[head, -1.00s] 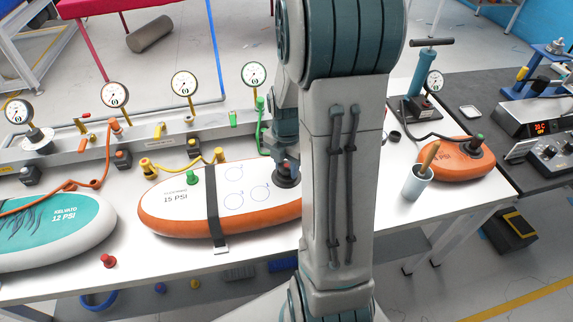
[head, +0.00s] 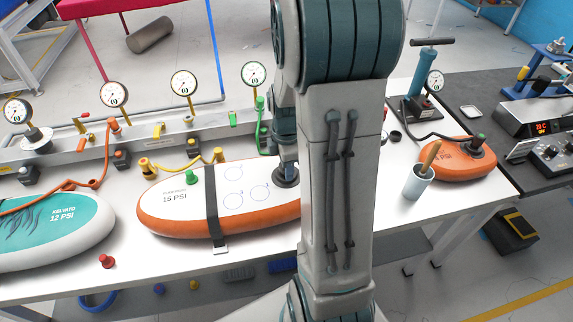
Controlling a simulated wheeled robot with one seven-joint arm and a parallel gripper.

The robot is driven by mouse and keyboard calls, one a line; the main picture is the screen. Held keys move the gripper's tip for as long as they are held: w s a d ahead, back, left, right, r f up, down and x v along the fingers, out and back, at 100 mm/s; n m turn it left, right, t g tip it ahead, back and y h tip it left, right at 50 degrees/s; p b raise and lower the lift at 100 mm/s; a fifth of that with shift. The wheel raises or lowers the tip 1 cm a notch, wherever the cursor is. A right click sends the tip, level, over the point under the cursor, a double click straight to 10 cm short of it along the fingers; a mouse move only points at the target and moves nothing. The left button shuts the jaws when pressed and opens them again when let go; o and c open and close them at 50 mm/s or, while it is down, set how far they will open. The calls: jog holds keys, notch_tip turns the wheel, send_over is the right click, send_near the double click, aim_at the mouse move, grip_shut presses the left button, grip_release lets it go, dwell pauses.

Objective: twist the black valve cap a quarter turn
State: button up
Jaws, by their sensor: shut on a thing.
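The white and orange inflatable board (head: 230,205), marked 15 PSI, lies on the white bench with a dark strap (head: 213,205) across it. The black valve cap (head: 286,176) is at the board's right end, partly hidden by my arm. My gripper (head: 287,166) points down at the cap and is shut on it; the fingertips are small and mostly hidden. A green cap (head: 191,177) stands on the board's left part.
My arm hides the board's right end. A teal board (head: 60,232) lies at left, a red cap (head: 107,261) near the front edge. A cup (head: 417,182) and small orange board (head: 455,160) are at right. Gauges and hoses line the back.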

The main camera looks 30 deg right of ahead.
jog(key=shift+m, duration=1)
jog(key=m, duration=0.5)
jog(key=o, duration=1)
notch_tip(320, 180, up, 14)
jog(key=s+a+m+t, duration=0.1)
jog(key=s+a+m, duration=0.1)
jog(key=s+a, duration=0.2)
jog(key=s+a+m+t, duration=0.1)
jog(key=s+a+m, duration=0.2)
jog(key=s+a, duration=0.1)
jog(key=s+a+m+t, duration=0.1)
jog(key=s+a+m, duration=0.2)
jog(key=s+a, duration=0.1)
jog(key=shift+s+f+b, duration=0.35)
jog(key=shift+f+b, duration=0.05)
